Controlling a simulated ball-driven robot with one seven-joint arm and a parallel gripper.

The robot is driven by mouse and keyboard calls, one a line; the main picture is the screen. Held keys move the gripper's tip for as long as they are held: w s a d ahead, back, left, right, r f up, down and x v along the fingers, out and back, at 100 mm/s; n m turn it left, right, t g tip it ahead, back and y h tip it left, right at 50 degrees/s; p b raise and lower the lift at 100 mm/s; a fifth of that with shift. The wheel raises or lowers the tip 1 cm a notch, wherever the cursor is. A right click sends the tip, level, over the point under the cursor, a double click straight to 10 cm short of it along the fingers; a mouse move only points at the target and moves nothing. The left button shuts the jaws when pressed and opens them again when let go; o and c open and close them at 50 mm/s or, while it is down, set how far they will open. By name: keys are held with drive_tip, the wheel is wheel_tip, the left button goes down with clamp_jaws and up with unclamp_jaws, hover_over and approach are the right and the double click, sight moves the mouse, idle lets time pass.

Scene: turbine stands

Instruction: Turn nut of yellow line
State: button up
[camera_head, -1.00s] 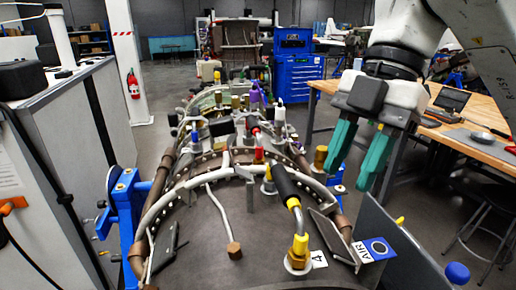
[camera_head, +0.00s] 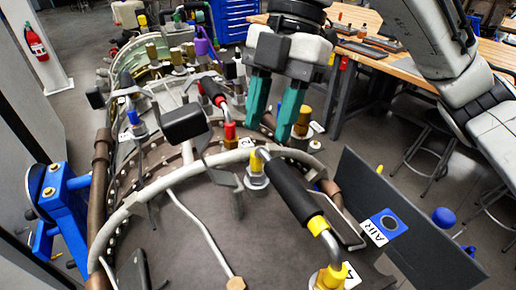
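The yellow line (camera_head: 289,189) has a black sleeve with yellow ends. It runs from a yellow-tipped fitting (camera_head: 256,168) on the curved pipe down to a yellow nut (camera_head: 331,278) at the bottom edge, beside a label reading 4. The nut is partly cut off by the frame. My gripper (camera_head: 272,122) has two green fingers pointing down, spread apart, with nothing seen between them. It hangs above and behind the upper end of the line, near a brass fitting (camera_head: 302,120), and appears apart from the line.
A red line (camera_head: 214,95) with a red nut stands left of my gripper. A dark panel (camera_head: 400,225) with a blue AIR label rises at right. A blue stand (camera_head: 62,205) is at left. A wooden workbench (camera_head: 375,60) and stools are behind at right.

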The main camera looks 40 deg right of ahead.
sight(258, 168)
drive_tip(key=shift+x, duration=3.1)
drive_tip(key=shift+s, duration=0.15)
clamp_jaws()
